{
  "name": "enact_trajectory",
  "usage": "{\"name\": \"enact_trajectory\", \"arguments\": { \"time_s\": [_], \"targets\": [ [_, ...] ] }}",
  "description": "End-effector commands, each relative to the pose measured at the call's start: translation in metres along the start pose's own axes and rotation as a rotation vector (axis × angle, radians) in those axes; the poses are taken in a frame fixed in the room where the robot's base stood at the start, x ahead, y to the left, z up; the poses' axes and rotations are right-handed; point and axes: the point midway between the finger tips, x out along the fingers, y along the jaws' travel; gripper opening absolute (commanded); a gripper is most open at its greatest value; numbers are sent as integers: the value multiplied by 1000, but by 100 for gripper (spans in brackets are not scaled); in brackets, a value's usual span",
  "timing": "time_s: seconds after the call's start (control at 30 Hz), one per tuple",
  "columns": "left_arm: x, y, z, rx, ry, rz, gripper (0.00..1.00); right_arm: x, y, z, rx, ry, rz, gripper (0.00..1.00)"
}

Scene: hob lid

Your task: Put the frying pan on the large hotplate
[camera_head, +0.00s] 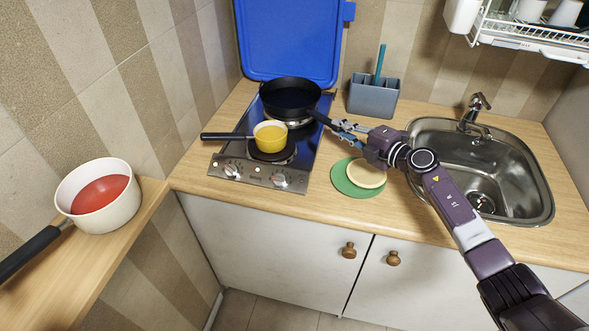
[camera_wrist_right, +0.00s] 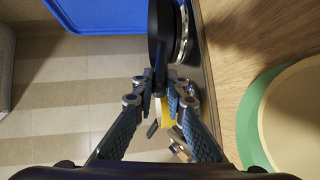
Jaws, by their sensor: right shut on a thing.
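The black frying pan (camera_head: 290,96) is over the back hotplate (camera_head: 299,124) of the hob (camera_head: 262,178); I cannot tell whether it touches it. Part of this hotplate's shiny rim shows below the pan, and the rest is hidden. My right gripper (camera_head: 336,125) is shut on the pan's handle, to the right of the hob. In the right wrist view, the gripper (camera_wrist_right: 160,99) has the handle between its fingers, with the dark pan (camera_wrist_right: 160,35) ahead and the hotplate rim (camera_wrist_right: 187,38) beside it. My left gripper is not in view.
A yellow pot (camera_head: 270,137) stands on the front hotplate, its handle pointing left. The blue lid (camera_head: 290,40) stands upright behind the hob. A grey utensil holder (camera_head: 373,97), green mat (camera_head: 345,185) and sink (camera_head: 505,175) are rightward. A white pot (camera_head: 120,205) stands far left.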

Motion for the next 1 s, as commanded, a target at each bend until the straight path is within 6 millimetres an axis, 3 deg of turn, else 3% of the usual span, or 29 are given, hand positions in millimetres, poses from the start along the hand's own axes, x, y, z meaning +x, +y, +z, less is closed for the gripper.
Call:
{"name": "enact_trajectory", "arguments": {
  "time_s": [0.77, 0.8, 0.93, 1.0],
  "targets": [
    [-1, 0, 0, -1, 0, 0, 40, 0, 0, 0, -1, -2, 7, 0],
    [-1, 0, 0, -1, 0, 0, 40, 0, 0, 0, -1, -2, 7, 16],
    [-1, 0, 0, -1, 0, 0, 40, 0, -1, 0, -1, -1, 5, 31],
    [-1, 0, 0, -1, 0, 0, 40, 0, -2, 0, 0, -1, 4, 32]
  ]
}}
